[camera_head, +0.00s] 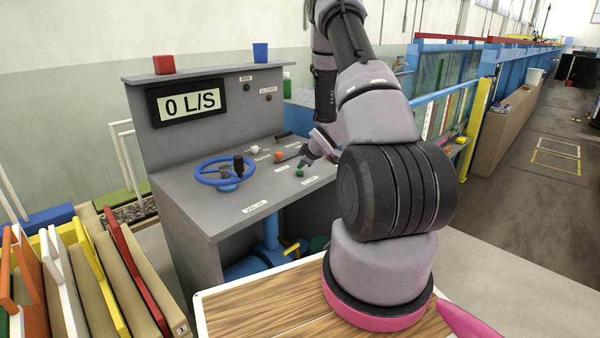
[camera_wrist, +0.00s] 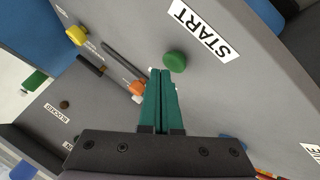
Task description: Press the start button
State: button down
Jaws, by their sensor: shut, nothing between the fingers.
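The start button is a round green knob (camera_head: 300,172) on the grey sloping desk of the console, near its right front edge. In the wrist view the green start button (camera_wrist: 175,61) sits beside a white START label (camera_wrist: 203,31). My gripper (camera_head: 304,163) is over the desk right by the button. In the wrist view its green fingers (camera_wrist: 160,72) are shut together and empty. Their tips appear just beside the button, on its lower left; I cannot tell whether they touch it. The display (camera_head: 190,104) reads 0 L/S.
A blue handwheel (camera_head: 224,171) is on the desk to the left.

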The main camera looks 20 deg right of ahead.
aim_at(302, 172)
jog(key=shift+f, duration=0.5)
dwell(0.3)
jog(key=shift+r, duration=1)
jog(key=shift+r, duration=0.1)
jog(key=shift+r, duration=2.9)
